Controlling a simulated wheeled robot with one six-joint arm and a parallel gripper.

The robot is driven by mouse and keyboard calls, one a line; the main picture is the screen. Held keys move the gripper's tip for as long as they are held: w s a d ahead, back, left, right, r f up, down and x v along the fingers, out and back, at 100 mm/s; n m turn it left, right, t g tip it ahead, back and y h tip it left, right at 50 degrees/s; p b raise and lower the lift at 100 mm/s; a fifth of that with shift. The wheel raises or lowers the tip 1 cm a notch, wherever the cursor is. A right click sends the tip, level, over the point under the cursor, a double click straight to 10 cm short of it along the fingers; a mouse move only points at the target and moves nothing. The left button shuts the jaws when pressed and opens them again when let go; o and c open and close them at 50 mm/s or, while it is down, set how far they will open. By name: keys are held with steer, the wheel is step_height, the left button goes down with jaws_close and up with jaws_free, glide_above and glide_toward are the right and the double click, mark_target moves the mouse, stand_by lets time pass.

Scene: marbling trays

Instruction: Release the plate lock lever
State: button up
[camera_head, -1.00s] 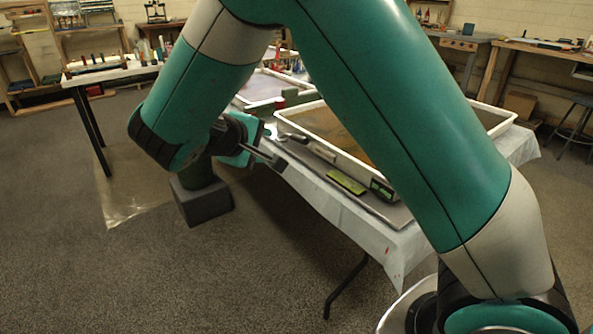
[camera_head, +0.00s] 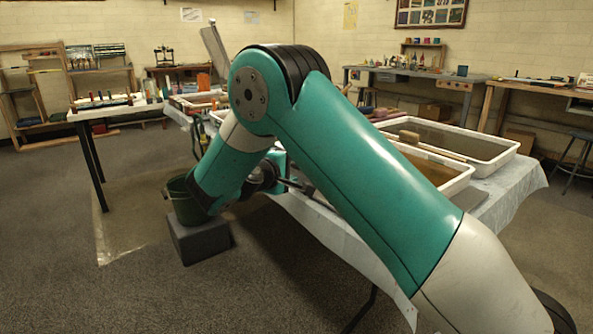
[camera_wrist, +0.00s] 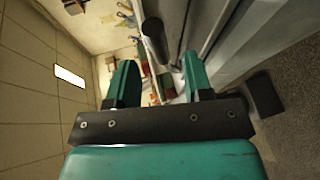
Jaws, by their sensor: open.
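In the wrist view a dark cylindrical handle (camera_wrist: 153,38) stands just beyond and between the two teal fingers of my gripper (camera_wrist: 158,75). It looks like the grip of the plate lock lever, though its base and pivot are not clear. The fingers are apart with nothing between their pads. In the head view my gripper (camera_head: 292,184) is at the near left edge of the cloth-covered table, partly behind my forearm. I cannot make out the lever in the head view; my arm covers that part of the table.
White-rimmed trays (camera_head: 470,180) stand on the table with a white cloth (camera_head: 310,222). A green bucket (camera_head: 186,205) sits on a grey block (camera_head: 199,240) left of my arm. A grey upright panel (camera_head: 214,44) leans behind it. Floor at the left front is clear.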

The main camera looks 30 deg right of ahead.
steer(key=shift+x, duration=1.8)
jaws_close()
steer(key=shift+r, duration=0.15)
